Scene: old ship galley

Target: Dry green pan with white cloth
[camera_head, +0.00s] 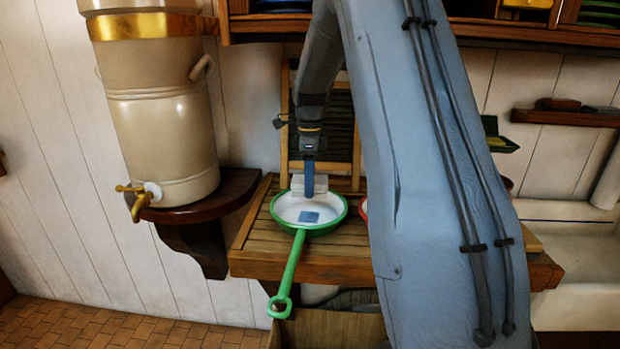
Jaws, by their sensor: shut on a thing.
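The green pan (329,225) with a white inside sits on the wooden slatted counter, its long green handle (289,268) sticking out past the front edge. My gripper (307,182) points down over the back part of the pan. It is shut on the white cloth (296,187), a small pale folded bundle at the pan's back rim. The finger hides part of the cloth, and I cannot tell whether the cloth touches the pan. A small blue-grey patch (309,217) shows inside the pan; I cannot tell what it is.
The slatted counter (262,237) has a slatted rack behind it. A large beige urn (165,130) with a brass tap (138,198) stands on a shelf at left. A red-rimmed item is mostly hidden behind my arm. A pale sink (572,240) is at right.

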